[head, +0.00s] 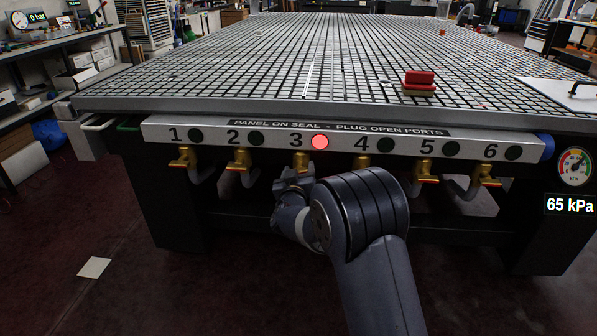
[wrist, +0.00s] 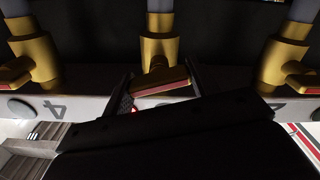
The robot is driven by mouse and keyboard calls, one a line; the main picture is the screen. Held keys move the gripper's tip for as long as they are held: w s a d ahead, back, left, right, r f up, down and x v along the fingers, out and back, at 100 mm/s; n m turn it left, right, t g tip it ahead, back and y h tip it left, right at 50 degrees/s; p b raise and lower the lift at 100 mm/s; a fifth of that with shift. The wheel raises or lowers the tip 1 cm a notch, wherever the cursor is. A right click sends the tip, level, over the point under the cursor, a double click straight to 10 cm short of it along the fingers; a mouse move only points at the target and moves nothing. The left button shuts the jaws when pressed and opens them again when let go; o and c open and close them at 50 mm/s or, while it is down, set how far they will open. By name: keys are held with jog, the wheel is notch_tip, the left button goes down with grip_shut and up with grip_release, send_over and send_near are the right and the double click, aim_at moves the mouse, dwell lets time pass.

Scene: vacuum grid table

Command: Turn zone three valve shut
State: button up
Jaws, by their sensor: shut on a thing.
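The zone three valve (head: 300,160) is brass and sits under the number 3 on the front panel, below a lit red lamp (head: 320,142). In the wrist view its brass body (wrist: 159,48) is in the middle and its red handle (wrist: 160,82) lies between my fingers, slightly tilted across the picture. My gripper (head: 294,183) is at this valve from below and in front, shut on the handle. In the wrist view my gripper (wrist: 160,91) has a finger at each end of the handle. My arm hides part of the zone four valve (head: 362,160).
Brass valves one (head: 184,158), two (head: 239,160), five (head: 427,172) and six (head: 486,175) line the panel (head: 215,134); their lamps are dark. The gauge (head: 575,167) display reads 65 kPa. A red block (head: 419,78) sits on the grid table (head: 250,60). Paper (head: 94,267) lies on the floor.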

jog(key=shift+f+m+b, duration=0.15)
jog(key=shift+m+b, duration=0.35)
jog(key=shift+m, duration=1.4)
jog(key=o, duration=1)
jog(key=s+p, duration=0.2)
jog(key=s, duration=0.8)
jog(key=shift+s+a, duration=0.15)
jog(key=shift+s, duration=0.25)
jog(key=shift+w, duration=0.1)
